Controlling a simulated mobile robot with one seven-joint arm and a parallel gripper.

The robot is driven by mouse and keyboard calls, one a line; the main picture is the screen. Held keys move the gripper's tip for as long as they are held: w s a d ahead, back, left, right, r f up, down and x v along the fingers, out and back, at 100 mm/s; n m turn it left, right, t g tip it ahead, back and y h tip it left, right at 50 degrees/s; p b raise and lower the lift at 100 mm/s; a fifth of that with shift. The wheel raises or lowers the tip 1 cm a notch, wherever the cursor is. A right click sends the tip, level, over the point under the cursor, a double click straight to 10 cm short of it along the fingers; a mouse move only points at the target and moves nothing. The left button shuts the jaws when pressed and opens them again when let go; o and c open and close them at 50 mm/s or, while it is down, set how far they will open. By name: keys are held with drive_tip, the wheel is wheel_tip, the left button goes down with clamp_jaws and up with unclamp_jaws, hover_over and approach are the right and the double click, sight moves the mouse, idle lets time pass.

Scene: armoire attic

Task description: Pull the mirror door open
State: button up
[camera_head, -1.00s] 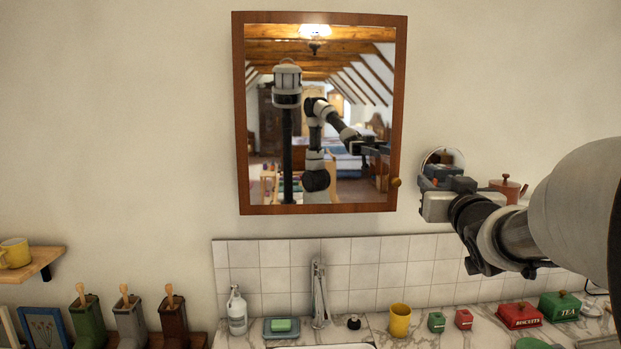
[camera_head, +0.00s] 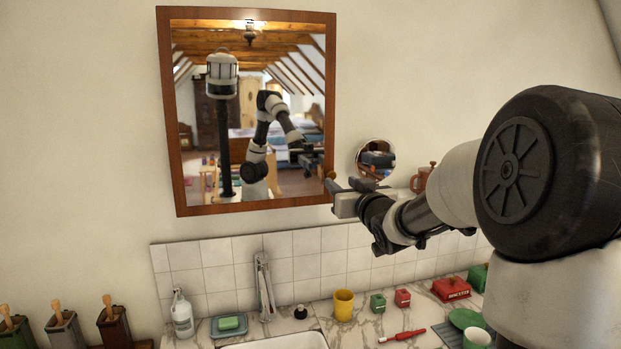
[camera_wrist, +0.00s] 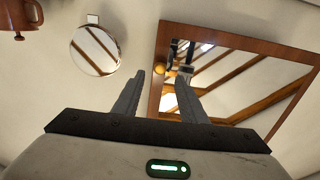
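The mirror door (camera_head: 245,207) is a wood-framed mirror on the wall. It looks flush and closed. A small round brass knob (camera_head: 332,175) sits at its lower right edge. In the wrist view the knob (camera_wrist: 159,69) shows on the mirror frame (camera_wrist: 158,95), between the fingertip lines. My gripper (camera_head: 343,184) is right beside the knob. In the wrist view my gripper (camera_wrist: 160,77) is open, with a clear gap between its two fingers. The knob seems just beyond the fingertips; I cannot tell whether it touches them.
A small round mirror (camera_head: 374,158) hangs right of the door, partly behind my gripper. A reddish-brown pot (camera_head: 420,180) is further right. Below are a tiled backsplash (camera_head: 215,255), a faucet (camera_head: 264,285), a yellow cup (camera_head: 343,304) and several tins. The wall left of the mirror is bare.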

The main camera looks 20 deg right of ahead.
sight(332, 176)
drive_tip(key=w, duration=0.6)
drive_tip(key=shift+w+p, duration=0.35)
clamp_jaws()
